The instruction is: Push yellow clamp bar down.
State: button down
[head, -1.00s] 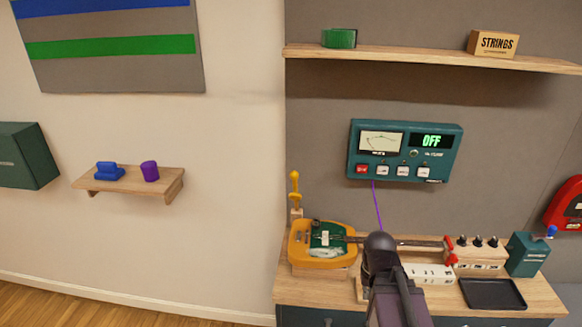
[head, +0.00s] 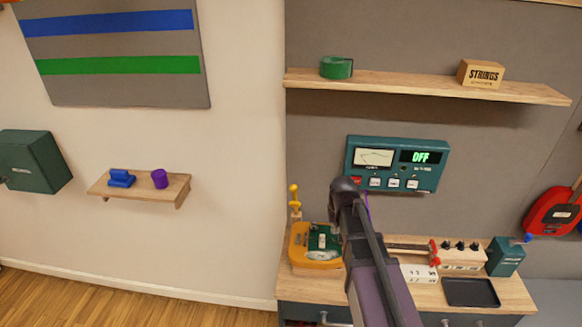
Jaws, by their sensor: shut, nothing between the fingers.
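A yellow upright bar with a round knob (head: 294,197), which looks like the clamp bar, stands at the back left of the workbench. It is upright on a pale wooden block. In front of it lies an orange-yellow guitar-like body (head: 300,254) with a green plate (head: 322,240) on top. My dark arm rises from the bottom of the head view and covers part of the guitar neck and the bench. My gripper is not visible; the arm seems to hide it. I cannot tell how far it is from the yellow bar.
The wooden workbench (head: 430,298) carries a black tray (head: 472,292), a row of black knobs and a teal box (head: 505,257). A teal meter panel (head: 397,165) reading OFF hangs on the wall behind. A shelf (head: 430,88) is above.

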jog(key=w+a+r+n+t+p, duration=0.1)
jog(key=w+a+r+p, duration=0.5)
jog(key=a+r+p, duration=0.1)
jog(key=w+a+r+p, duration=0.7)
jog(key=r+p, duration=0.2)
jog(key=r, duration=0.2)
jog(key=shift+w+a+r+n+t+y, duration=0.15)
jog(key=shift+a+r+n+t+y, duration=0.1)
jog(key=shift+a+n+t+y, duration=0.15)
jog(key=shift+f, duration=0.2)
jog(key=d+b+x, duration=0.1)
jog(key=b+x, duration=0.9)
jog(key=shift+s+d+r+p, duration=0.15)
jog(key=shift+s+p, duration=0.25)
jog(key=shift+s, duration=1.5)
jog(key=shift+r, duration=0.1)
